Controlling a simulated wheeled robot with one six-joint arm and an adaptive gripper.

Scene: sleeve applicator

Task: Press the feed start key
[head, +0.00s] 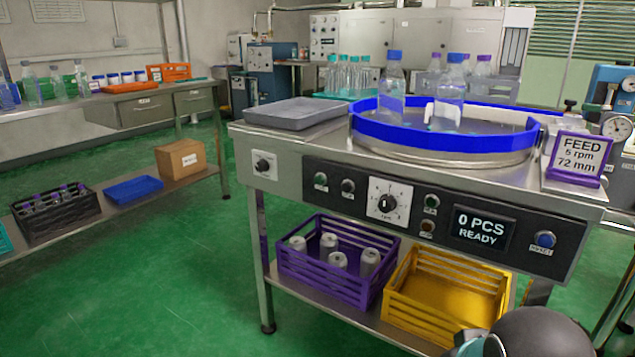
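The sleeve applicator's black control panel (470,190) runs along the front of a steel machine. A green button (321,181) and a black button (348,186) sit at its left. Right of the dial (388,200) are another green button (431,202) and a brown or amber button (427,226) below it. A blue button (545,239) is at the right end. The labels are too small to tell which is the feed start key. A display (482,229) reads "0 PCS READY". My gripper is not in view; a dark rounded part of my arm shows at the bottom right.
A blue-rimmed turntable (440,140) with bottles and a grey tray (298,114) are on the machine's top. A purple sign (577,159) reads "FEED 5 rpm 72 mm". Purple (330,262) and yellow (447,287) crates are on the shelf below. Green floor (150,290) is clear at left.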

